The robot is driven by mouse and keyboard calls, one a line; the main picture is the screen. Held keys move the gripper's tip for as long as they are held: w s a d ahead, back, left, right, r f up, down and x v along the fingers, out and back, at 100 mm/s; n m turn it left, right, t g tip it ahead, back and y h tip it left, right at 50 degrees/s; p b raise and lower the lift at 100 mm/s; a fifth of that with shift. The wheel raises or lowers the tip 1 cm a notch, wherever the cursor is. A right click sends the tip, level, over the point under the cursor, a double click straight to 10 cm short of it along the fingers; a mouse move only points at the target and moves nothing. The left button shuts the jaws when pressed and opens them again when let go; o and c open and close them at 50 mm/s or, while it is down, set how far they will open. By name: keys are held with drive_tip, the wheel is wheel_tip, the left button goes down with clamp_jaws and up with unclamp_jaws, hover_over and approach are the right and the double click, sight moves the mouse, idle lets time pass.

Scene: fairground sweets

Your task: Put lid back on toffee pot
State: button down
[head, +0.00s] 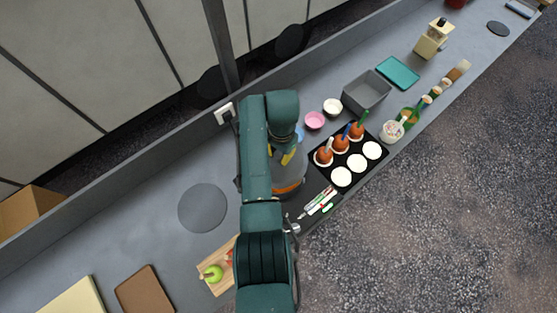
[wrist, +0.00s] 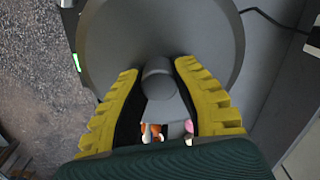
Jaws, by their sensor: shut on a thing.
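The grey lid (wrist: 200,35) is a wide round disc with a knob (wrist: 158,78) in the wrist view. My gripper (wrist: 157,72) is shut on the knob, with a yellow finger on each side. In the head view my gripper (head: 290,157) is above the grey lid (head: 291,174), partly hidden by my arm. The toffee pot (head: 289,188) shows as an orange-brown band directly below the lid. I cannot tell whether the lid touches the pot's rim. The lid hides the pot's inside.
A black tray (head: 353,177) with toffee apples and white discs stands right of the pot. Pens (head: 320,201) lie near the front edge. A pink bowl (head: 315,120) and grey bin (head: 367,91) are behind. A grey round mat (head: 202,208) lies bare at left.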

wheel_tip(320, 180, down, 4)
drive_tip(key=b, duration=0.4)
drive_tip(key=shift+f, duration=0.25)
drive_tip(key=shift+f+b, duration=0.55)
drive_tip(key=shift+f, duration=0.25)
drive_tip(key=shift+r+p, duration=0.1)
drive_tip(key=shift+p, duration=0.25)
drive_tip(key=shift+f, duration=0.2)
idle(1.1)
drive_tip(key=shift+c, duration=1.7)
unclamp_jaws()
